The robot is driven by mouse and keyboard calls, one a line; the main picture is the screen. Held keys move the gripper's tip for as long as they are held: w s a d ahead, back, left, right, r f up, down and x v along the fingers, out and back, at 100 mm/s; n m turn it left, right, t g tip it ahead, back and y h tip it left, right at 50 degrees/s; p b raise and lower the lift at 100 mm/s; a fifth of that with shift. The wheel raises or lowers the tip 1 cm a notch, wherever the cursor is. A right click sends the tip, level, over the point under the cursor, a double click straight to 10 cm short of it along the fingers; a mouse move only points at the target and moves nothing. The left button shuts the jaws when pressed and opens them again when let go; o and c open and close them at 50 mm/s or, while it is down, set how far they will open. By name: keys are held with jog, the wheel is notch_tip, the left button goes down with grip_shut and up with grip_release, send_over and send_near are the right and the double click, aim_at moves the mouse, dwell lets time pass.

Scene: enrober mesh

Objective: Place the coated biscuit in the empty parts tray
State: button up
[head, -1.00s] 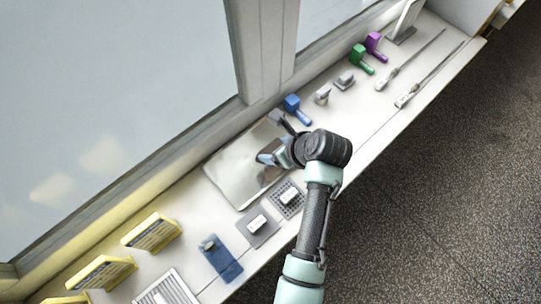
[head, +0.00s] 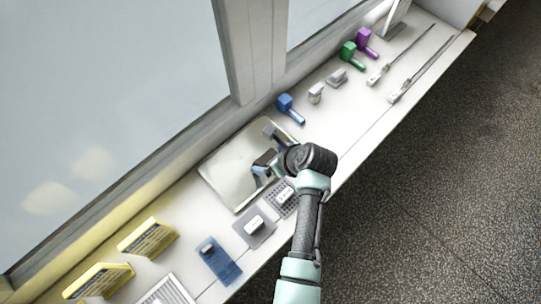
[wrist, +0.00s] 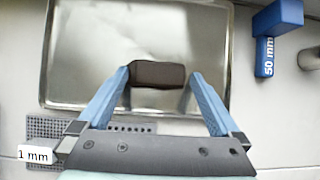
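The coated biscuit (wrist: 158,74) is a dark brown block in the wrist view, over the near part of the shiny, otherwise bare metal tray (wrist: 85,45). My gripper (wrist: 160,78) has its two blue fingers on either side of it. The left finger is very close to the biscuit or touching it; a narrow gap shows at the right finger, so the gripper looks open. Whether the biscuit rests fully on the tray is hard to tell. In the head view my gripper (head: 266,151) is low over the right part of the tray (head: 225,165), with the biscuit partly hidden.
A perforated plate (wrist: 45,130) labelled 1 mm lies beside the tray. A blue 50 mm block tool (wrist: 268,55) lies to the right. Green (head: 350,52) and purple (head: 366,42) tools lie farther along the bench. Yellow-framed panels (head: 148,238) stand at lower left.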

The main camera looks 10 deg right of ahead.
jog(key=v, duration=1.2)
jog(key=w+r+n+t+h, duration=0.25)
jog(key=w+r+n, duration=0.3)
jog(key=r, duration=0.35)
jog(key=w+r+n+t+h, duration=0.1)
jog(key=w+r+n+t, duration=0.4)
jog(key=r, duration=0.5)
notch_tip(320, 180, up, 15)
jog(key=w+a+n+t, duration=0.2)
jog(key=w+n+t, duration=0.1)
jog(key=n+t, duration=0.15)
jog(key=s+a+r+n+t, duration=0.2)
jog(key=s+r+n+t, duration=0.1)
jog(key=r, duration=0.6)
jog(key=s+a+r+n+t, duration=0.2)
jog(key=s+r+n, duration=0.4)
jog(key=r, duration=0.4)
jog(key=s+a+r+n+t, duration=0.2)
jog(key=s+r+n+t, duration=0.3)
jog(key=r, duration=0.5)
jog(key=shift+s+a+p, duration=0.25)
jog(key=shift+s+p, duration=0.1)
jog(key=shift+s, duration=0.05)
